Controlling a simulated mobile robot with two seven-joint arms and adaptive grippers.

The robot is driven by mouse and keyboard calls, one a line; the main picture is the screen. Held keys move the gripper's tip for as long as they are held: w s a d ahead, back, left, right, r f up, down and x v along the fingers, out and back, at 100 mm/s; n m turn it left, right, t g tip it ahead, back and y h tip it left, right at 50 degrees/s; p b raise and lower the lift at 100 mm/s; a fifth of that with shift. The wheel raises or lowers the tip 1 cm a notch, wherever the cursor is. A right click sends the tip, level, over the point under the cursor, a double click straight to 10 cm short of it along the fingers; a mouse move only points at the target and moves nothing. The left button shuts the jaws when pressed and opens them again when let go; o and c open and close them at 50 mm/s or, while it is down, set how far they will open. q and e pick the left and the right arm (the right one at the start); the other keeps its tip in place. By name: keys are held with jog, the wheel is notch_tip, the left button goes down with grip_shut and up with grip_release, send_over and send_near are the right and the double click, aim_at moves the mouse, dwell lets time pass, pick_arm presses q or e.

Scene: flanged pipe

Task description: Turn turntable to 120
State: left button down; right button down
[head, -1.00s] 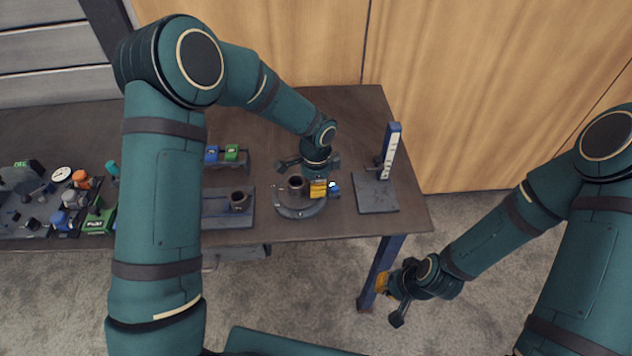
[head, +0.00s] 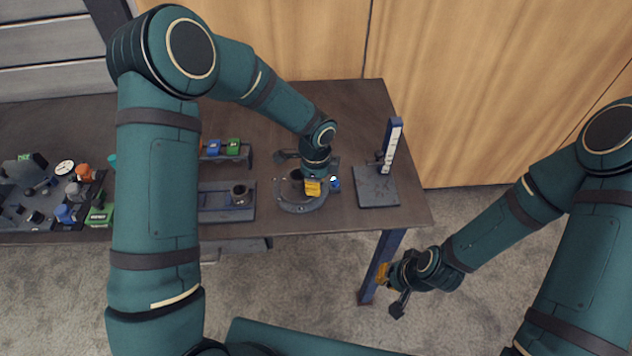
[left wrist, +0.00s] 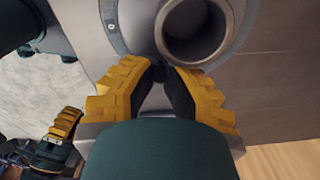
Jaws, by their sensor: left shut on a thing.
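The turntable (head: 299,208) is a grey round disc near the table's front edge, right of centre. A dark, hollow flanged pipe (left wrist: 196,28) stands on it. A pale ring with a 0 mark (left wrist: 111,25) shows at the disc's edge in the left wrist view. My left gripper (head: 312,187) points down at the turntable. Its yellow-padded fingers (left wrist: 160,76) are closed on a small dark peg (left wrist: 160,70) beside the pipe. The gripper hides part of the disc in the head view. My right gripper (head: 391,291) hangs empty in front of the table, its fingers apart.
A blue upright gauge with a white scale (head: 391,146) stands on a plate (head: 376,186) right of the turntable. A fixture with a dark cup (head: 240,195) is to the left. Blue and green blocks (head: 222,147) sit behind it. Several parts crowd the table's left end.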

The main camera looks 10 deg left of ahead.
dwell(0.4)
pick_arm(q)
jog(key=c, duration=0.9)
grip_release()
notch_tip(320, 180, up, 12)
jog(key=shift+s, duration=0.1)
